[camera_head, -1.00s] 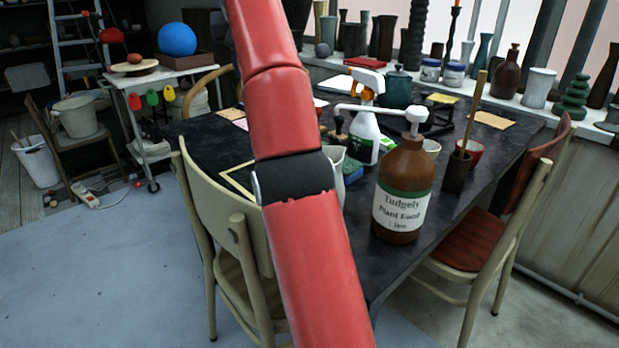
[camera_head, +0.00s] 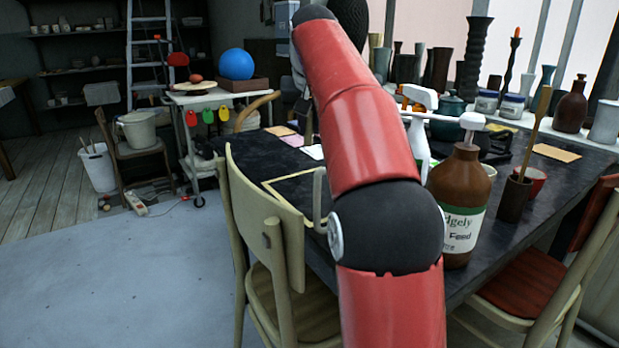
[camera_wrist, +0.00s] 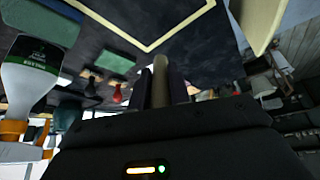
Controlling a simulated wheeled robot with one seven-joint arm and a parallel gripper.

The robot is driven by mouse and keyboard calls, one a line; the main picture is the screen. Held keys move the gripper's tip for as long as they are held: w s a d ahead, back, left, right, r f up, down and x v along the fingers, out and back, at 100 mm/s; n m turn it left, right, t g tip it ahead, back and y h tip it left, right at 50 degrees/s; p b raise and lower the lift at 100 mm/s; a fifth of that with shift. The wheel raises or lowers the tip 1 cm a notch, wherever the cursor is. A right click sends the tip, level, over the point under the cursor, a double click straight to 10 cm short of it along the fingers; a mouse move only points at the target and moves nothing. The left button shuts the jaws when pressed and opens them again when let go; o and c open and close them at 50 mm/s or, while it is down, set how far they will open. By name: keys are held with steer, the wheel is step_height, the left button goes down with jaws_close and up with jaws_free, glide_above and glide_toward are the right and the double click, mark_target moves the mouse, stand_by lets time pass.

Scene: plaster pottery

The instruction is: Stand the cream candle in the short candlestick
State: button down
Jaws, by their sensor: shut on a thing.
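My gripper (camera_wrist: 160,88) shows in the wrist view. Its two dark fingers are closed on a pale, dull cylinder that looks like the cream candle (camera_wrist: 161,66). The candle points away from the wrist, over the dark table. In the head view my own red arm hides the gripper. I cannot pick out the short candlestick for certain in either view. A tall dark candlestick (camera_head: 507,80) with an orange candle stands on the windowsill at the upper right.
The dark table (camera_head: 330,262) carries a brown pump bottle (camera_head: 463,200), a white spray bottle (camera_head: 417,135) and a brown cup (camera_head: 514,198) holding a stick. A cream chair (camera_head: 262,205) stands at its left, a red-seated chair (camera_head: 530,290) at its right. Vases crowd the sill.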

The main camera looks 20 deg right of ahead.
step_height(320, 180, down, 8)
steer(key=b, duration=0.2)
steer(key=shift+f+b, duration=0.25)
steer(key=shift+b, duration=0.1)
steer(key=shift+f, duration=0.2)
steer(key=c, duration=1.3)
jaws_free()
